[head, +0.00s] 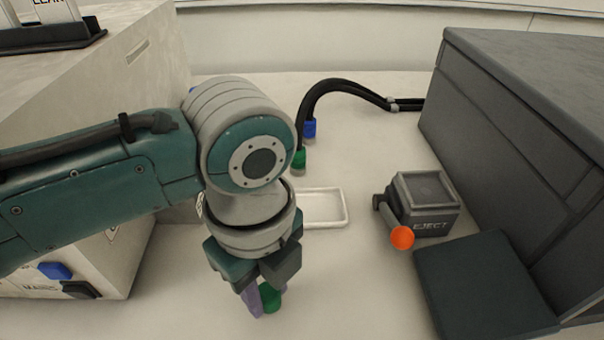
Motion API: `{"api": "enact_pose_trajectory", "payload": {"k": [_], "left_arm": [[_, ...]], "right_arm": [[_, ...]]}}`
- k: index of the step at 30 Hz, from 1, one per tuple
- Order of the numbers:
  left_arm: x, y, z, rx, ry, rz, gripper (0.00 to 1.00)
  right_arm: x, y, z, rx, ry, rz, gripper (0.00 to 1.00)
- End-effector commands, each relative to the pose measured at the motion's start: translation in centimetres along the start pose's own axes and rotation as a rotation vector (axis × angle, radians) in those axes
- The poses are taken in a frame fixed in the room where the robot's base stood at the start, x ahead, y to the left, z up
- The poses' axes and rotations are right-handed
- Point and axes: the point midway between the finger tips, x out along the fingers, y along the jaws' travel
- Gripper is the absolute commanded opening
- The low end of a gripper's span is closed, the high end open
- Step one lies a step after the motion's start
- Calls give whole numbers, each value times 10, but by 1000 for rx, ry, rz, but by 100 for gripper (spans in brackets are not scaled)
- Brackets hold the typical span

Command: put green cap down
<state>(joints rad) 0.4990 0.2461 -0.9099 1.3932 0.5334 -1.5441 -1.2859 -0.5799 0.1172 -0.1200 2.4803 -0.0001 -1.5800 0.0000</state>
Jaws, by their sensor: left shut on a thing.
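The green cap (268,297) is between the fingers of my left gripper (262,296), near the front middle of the white bench. The gripper points down and is shut on the cap, with the purple finger partly covering it. I cannot tell whether the cap touches the bench. My right gripper is not in the head view.
A white tray (345,208) lies behind the gripper, partly hidden by my arm. Black hoses with a blue end (309,129) and a green end (299,160) stand behind it. At right are an EJECT box (428,222) with an orange-knobbed lever and a dark machine (520,140).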

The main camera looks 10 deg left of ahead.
Motion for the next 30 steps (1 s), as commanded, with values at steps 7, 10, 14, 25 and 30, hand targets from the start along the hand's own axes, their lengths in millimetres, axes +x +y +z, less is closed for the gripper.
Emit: {"api": "enact_pose_trajectory", "payload": {"k": [7, 10, 14, 25, 30], "left_arm": [[0, 0, 0, 0, 0, -1, 0], [4, 0, 0, 0, 0, -1, 0], [8, 0, 0, 1, 1, -2, 0], [11, 0, 0, 1, 0, -1, 46], [11, 0, 0, 0, 0, -1, 63]], "right_arm": [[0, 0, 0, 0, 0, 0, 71], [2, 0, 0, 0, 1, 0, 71], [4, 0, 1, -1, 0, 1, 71], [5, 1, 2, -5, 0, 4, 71], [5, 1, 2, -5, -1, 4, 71]]}}
